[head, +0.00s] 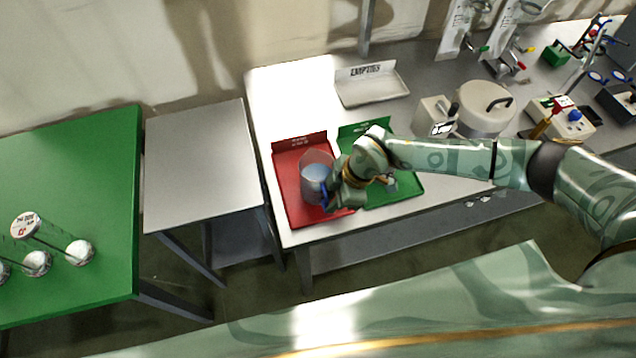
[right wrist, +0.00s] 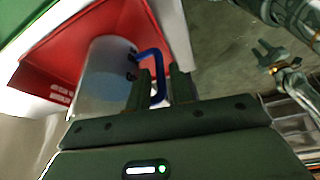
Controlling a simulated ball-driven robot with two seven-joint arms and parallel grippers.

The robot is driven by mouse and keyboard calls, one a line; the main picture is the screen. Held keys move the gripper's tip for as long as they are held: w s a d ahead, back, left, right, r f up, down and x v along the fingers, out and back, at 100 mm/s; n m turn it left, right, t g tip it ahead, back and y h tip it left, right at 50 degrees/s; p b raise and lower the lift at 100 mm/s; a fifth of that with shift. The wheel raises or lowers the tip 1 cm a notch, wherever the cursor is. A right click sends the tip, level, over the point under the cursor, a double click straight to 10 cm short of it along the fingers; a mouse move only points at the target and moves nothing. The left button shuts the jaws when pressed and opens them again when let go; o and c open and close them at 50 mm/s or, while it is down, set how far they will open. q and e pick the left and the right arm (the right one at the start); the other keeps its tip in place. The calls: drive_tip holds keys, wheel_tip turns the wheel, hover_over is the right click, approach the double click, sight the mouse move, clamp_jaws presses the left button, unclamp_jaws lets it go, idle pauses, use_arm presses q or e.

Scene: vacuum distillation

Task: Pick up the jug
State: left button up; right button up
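My right gripper (head: 332,196) is at the jug's handle side. In its wrist view the right gripper's (right wrist: 162,85) two fingers are close together, with the blue handle bar filling most of the gap. The handle's lower end is partly hidden by a finger. My left gripper (right wrist: 273,58) shows in the right wrist view, fingers apart and empty.
A green tray (head: 405,187) adjoins the red one, partly under my right arm. Behind are an "EMPTIES" tray (head: 372,92) and a lidded pot (head: 483,112). A bare grey table (head: 195,160) stands left, then a green table (head: 80,170) with several jars.

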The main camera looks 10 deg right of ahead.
drive_tip(key=shift+x, duration=1.15)
clamp_jaws()
drive_tip(key=shift+w+r, duration=0.1)
idle(0.4)
